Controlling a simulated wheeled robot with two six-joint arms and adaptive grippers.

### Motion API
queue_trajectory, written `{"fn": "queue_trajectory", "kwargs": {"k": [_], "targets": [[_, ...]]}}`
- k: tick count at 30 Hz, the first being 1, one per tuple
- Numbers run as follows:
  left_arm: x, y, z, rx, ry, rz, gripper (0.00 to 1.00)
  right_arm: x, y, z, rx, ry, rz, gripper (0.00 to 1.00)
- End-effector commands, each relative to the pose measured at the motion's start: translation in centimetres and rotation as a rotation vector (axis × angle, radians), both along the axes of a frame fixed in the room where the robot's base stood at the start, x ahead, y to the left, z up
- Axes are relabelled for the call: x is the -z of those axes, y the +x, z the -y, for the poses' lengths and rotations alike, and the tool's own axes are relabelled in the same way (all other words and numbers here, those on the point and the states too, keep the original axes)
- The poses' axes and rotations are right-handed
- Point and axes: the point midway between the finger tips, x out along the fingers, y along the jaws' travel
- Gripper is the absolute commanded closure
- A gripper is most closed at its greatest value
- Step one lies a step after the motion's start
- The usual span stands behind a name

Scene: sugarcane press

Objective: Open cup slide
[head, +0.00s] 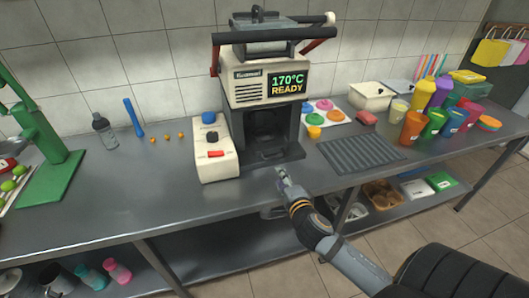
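The machine (258,90) stands at the back middle of the counter, with a display reading "170°C READY". Low in its front is a dark open bay (267,125). At the bay's foot is a dark slide-like plate with a small bar handle (271,155); I take it for the cup slide, and how far out it sits is unclear. My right gripper (281,171) is just in front of this plate, near the counter's front edge. It is small in the view, and I cannot tell whether its fingers are open or touch anything. My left gripper is not in view.
A white control box (214,148) with a red switch stands left of the machine. A green press (45,150) stands far left.

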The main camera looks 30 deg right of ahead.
Motion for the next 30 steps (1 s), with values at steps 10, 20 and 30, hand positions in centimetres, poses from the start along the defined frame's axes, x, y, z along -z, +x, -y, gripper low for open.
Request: {"fn": "queue_trajectory", "kwargs": {"k": [10, 20, 30], "targets": [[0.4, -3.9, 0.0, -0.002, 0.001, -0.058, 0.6, -0.1, 1.5, 0.3, 0.004, 0.017, 0.014, 0.65], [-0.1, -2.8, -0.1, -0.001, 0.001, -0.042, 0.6, 1.3, 7.9, 1.8, 0.003, 0.016, 0.013, 0.65], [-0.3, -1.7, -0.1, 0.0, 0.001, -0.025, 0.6, 1.9, 10.0, 2.2, 0.002, 0.014, 0.012, 0.65]]}}
